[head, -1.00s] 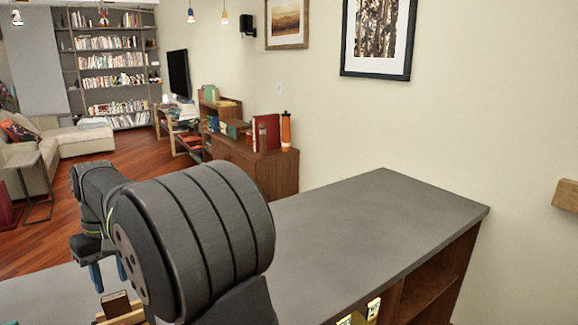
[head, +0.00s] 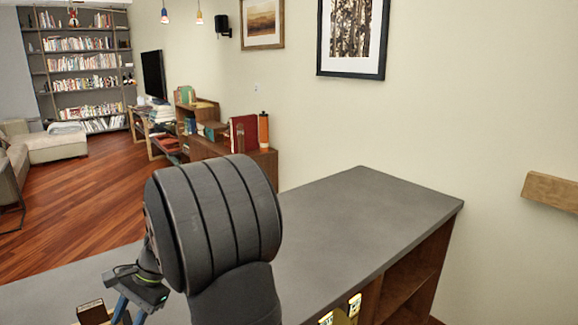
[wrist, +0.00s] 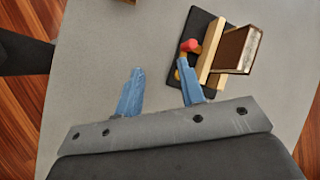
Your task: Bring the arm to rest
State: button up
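My gripper (wrist: 161,88) is open, with its two blue fingers apart and only grey counter showing between them. In the head view its blue fingers (head: 128,308) show at the lower left, below my dark arm, with the tips cut off by the frame edge. The grey counter (head: 365,215) lies beneath my arm. In the wrist view a small stand with a dark base (wrist: 203,28), a wooden upright (wrist: 212,50) and a red knob (wrist: 190,45) is just beyond the right finger. A brown block (wrist: 236,48) leans against the upright.
The counter's right half is bare. Open shelves (head: 405,290) lie under its right end, with yellow items (head: 345,310) at the bottom edge. A wooden ledge (head: 550,191) juts from the right wall. A low cabinet with books (head: 243,135) stands beyond the counter.

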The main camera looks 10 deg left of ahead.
jog(key=shift+w+d+f+m+y, duration=0.1)
jog(key=shift+d+f+m+y, duration=0.25)
jog(key=shift+m, duration=0.55)
jog(key=o, duration=1.4)
jog(key=s+d+r+n+t, duration=0.2)
jog(key=s+d+r+n, duration=0.15)
jog(key=s, duration=0.35)
jog(key=s+d+r+n+t, duration=0.2)
jog(key=s+d+r+n, duration=0.15)
jog(key=s, duration=0.45)
jog(key=s+d+r+n+t, duration=0.2)
jog(key=s+r+n, duration=0.2)
jog(key=s, duration=0.3)
jog(key=s+d+r+n+y, duration=0.3)
jog(key=s+d+n+y, duration=0.3)
jog(key=d+n, duration=0.3)
jog(key=w+x, duration=0.1)
jog(key=x, duration=0.9)
jog(key=shift+t, duration=0.4)
